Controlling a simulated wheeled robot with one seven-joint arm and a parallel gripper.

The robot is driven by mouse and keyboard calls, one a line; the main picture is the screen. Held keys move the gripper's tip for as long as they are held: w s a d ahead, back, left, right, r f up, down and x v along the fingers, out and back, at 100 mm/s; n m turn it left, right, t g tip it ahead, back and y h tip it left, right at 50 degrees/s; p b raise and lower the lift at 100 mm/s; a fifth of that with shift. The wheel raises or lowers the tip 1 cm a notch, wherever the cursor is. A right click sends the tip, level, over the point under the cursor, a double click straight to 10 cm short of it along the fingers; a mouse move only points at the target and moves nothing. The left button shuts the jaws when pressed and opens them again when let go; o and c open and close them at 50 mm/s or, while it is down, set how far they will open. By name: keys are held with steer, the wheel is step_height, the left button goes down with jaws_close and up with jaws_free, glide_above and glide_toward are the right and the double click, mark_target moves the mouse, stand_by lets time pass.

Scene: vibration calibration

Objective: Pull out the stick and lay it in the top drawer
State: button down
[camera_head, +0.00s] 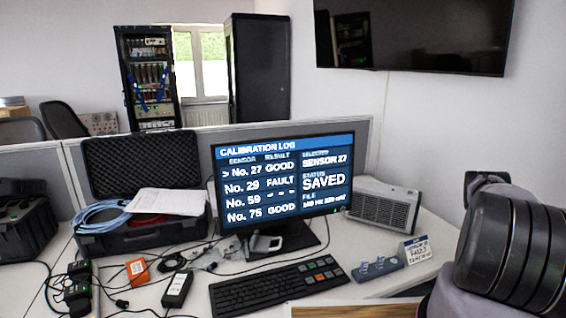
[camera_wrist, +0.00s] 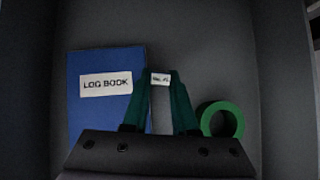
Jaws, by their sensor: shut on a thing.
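In the wrist view, my gripper (camera_wrist: 160,84) has its two dark green fingers on either side of a small stick with a pale label (camera_wrist: 160,79). It is shut on that stick, whose writing is too blurred to read for sure. Behind and below it is the inside of a dark grey drawer (camera_wrist: 215,50). A blue log book (camera_wrist: 100,110) lies at left in the drawer and a green tape ring (camera_wrist: 223,120) at right. I cannot tell whether the stick touches the drawer floor. In the head view, my gripper and the drawer's inside are out of sight.
On the desk stand a monitor (camera_head: 284,184) showing a calibration log, a keyboard (camera_head: 280,286), a grey-blue holder (camera_head: 378,268) with small upright pieces, and a card marked FAULT (camera_head: 417,250). An open black case (camera_head: 145,235) and cables fill the left. Bare floor shows in the drawer's middle.

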steer(key=shift+s+f, duration=0.15)
steer(key=shift+f, duration=0.1)
steer(key=c, duration=0.7)
jaws_free()
steer(key=shift+o, duration=0.4)
steer(key=shift+s+a+f, duration=0.1)
steer(key=shift+s+a, duration=0.05)
steer(key=shift+a, duration=0.1)
steer(key=shift+w+v, duration=0.25)
steer(key=shift+v, duration=2.2)
steer(key=shift+d+r, duration=0.2)
steer(key=shift+d, duration=0.05)
